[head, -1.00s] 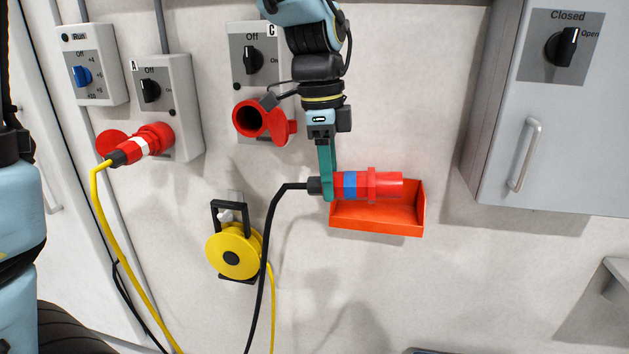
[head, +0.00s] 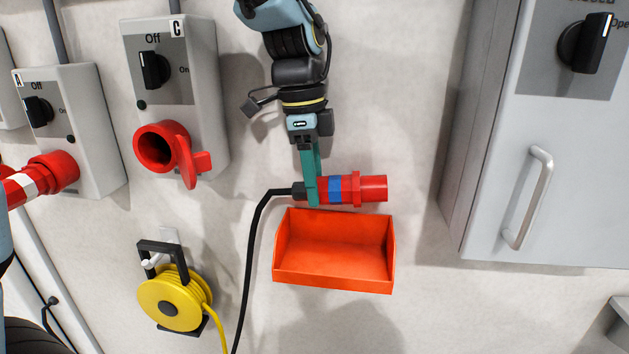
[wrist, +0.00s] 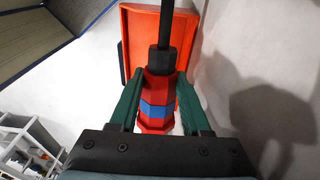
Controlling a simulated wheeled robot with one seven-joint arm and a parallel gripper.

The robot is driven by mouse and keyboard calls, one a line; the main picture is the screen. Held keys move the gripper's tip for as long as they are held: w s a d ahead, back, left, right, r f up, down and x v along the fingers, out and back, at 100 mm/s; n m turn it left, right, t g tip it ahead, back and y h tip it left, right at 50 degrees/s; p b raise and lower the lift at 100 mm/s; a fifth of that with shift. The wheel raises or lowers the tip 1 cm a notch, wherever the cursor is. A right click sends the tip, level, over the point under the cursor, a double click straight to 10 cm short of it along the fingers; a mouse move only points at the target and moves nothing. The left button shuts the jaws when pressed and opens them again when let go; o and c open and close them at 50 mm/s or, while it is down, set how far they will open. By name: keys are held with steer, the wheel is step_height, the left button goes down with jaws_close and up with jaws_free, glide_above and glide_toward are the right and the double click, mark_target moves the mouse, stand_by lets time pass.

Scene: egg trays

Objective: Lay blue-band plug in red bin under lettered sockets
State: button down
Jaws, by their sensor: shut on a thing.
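The red plug with the blue band (head: 335,189) is held sideways in my gripper (head: 311,188), its black cable hanging from its left end. The head view shows it just above the back edge of the red bin (head: 335,283), which is empty and fixed to the wall. In the wrist view the green fingers (wrist: 158,100) are on both sides of the plug (wrist: 158,112), and the bin (wrist: 131,45) shows beyond it. The socket marked C (head: 155,147) is at upper left with its red lid open. The socket marked A (head: 65,172) has a white-band plug (head: 22,185) in it.
A yellow cable reel (head: 172,300) hangs on the wall left of the bin. A grey cabinet (head: 480,150) with a handle (head: 528,198) stands out at the right. The wall between bin and cabinet is clear.

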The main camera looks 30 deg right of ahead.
mark_target(317, 255)
steer(key=shift+f+b, duration=4.1)
steer(key=shift+f, duration=1.65)
steer(key=c, duration=1.2)
jaws_free()
steer(key=o, duration=0.9)
steer(key=r, duration=0.7)
steer(key=a+r+b, duration=0.1)
steer(key=r, duration=0.2)
steer(key=shift+w+a+r, duration=0.1)
steer(key=shift+w+r, duration=0.3)
